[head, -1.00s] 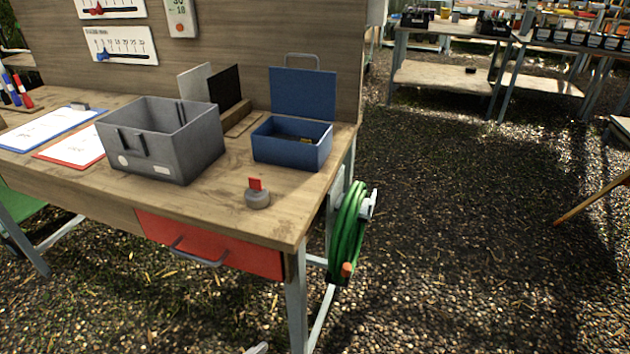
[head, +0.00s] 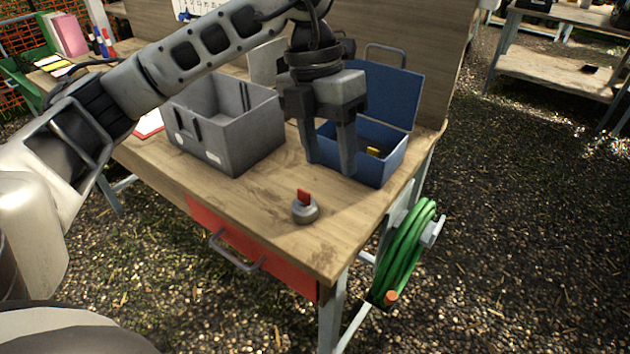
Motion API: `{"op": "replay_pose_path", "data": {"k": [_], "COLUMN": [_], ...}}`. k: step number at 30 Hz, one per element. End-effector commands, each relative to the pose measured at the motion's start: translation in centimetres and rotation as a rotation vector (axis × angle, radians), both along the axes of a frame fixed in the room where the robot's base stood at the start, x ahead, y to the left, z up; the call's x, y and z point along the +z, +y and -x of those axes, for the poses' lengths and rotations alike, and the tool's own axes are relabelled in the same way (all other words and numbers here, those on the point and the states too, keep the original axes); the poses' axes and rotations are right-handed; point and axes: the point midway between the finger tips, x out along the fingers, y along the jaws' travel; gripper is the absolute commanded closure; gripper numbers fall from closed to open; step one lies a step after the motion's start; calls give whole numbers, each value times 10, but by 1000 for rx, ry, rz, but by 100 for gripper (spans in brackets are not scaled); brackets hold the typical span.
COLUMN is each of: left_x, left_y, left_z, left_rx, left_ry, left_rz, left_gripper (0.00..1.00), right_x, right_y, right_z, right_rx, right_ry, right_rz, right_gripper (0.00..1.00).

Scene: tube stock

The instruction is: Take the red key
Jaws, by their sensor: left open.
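The red key (head: 303,196) stands upright in a round grey holder (head: 305,212) near the front right of the wooden bench. My left gripper (head: 329,166) hangs with its two fingers pointing down, open and empty. In the picture it is above and slightly right of the key, in front of the open blue box, and apart from the key. The fingers hide part of the box's left side. My right gripper is not in the head view.
The blue box (head: 381,172) has its lid up, with something yellow (head: 373,151) inside. A grey bin (head: 214,150) stands left of the gripper. The bench front has a red drawer (head: 280,267); a green hose reel (head: 403,247) hangs at the right end.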

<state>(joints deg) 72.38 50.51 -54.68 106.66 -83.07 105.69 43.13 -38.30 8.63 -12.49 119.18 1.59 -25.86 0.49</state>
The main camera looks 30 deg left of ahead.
Motion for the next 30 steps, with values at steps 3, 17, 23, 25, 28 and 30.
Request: {"op": "replay_pose_path", "data": {"k": [3, 17, 23, 25, 28, 30], "left_x": [24, -45, -70, -73, -79, -87], "left_y": [42, 58, 58, 58, 58, 57], "left_z": [-8, -9, -9, -9, -10, -10], "left_rx": [96, 134, 135, 136, 134, 135], "left_ry": [-48, -55, -60, -62, -61, -59], "left_rz": [-167, -233, -234, -234, -233, -235], "left_gripper": [49, 49, 49, 49, 49, 49], "right_x": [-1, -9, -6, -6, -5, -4], "right_y": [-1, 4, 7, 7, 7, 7], "right_z": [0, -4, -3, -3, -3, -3], "right_rx": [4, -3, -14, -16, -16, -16], "right_ry": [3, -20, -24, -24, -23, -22], "right_rz": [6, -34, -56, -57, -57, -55], "right_gripper": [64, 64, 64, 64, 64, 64]}}
